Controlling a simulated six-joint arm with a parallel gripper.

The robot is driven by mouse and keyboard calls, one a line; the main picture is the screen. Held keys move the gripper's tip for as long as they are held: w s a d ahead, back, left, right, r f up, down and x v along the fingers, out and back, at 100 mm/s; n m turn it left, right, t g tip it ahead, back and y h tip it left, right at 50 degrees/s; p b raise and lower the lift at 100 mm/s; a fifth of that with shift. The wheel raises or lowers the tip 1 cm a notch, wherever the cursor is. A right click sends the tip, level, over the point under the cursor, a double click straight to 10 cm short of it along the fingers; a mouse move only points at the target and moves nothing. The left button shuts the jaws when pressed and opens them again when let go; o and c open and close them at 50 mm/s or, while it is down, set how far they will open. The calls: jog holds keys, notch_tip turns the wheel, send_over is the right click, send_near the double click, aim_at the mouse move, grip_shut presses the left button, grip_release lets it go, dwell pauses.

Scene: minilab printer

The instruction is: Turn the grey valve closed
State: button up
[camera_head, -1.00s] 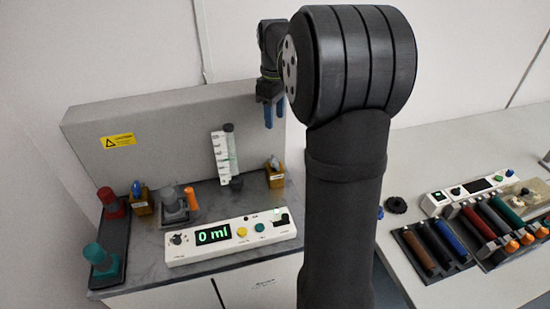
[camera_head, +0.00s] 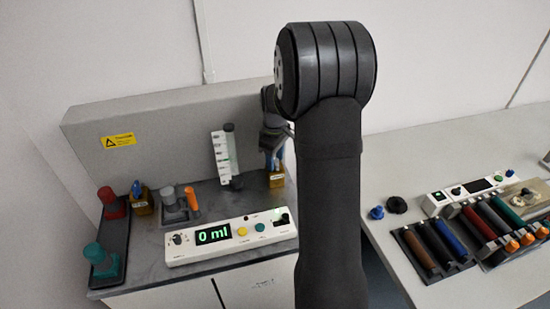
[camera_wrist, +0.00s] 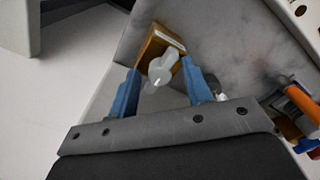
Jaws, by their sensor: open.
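The grey valve (camera_wrist: 162,66) is a pale grey handle on a brass-coloured block (camera_wrist: 150,48) in the wrist view. The same brass block (camera_head: 276,179) stands at the right end of the grey bench unit in the head view, where my gripper mostly hides the handle. My gripper (camera_wrist: 160,70) has its two blue fingers apart, one on each side of the handle. I cannot tell whether either finger touches it. In the head view my gripper (camera_head: 272,160) points down right over the block.
A second brass valve (camera_head: 141,203) with a blue handle stands at the left. A white panel (camera_head: 230,238) reading 0 ml lies in front. A white scale with a tube (camera_head: 222,155) stands left of my gripper. An orange-handled part (camera_head: 192,200) stands further left.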

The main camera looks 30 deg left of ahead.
grip_shut()
jog(key=shift+n, duration=0.4)
jog(key=n, duration=0.3)
jog(key=shift+n, duration=0.3)
jog(key=n, duration=0.4)
jog(key=shift+n, duration=0.3)
jog(key=n, duration=0.8)
jog(key=shift+n, duration=0.6)
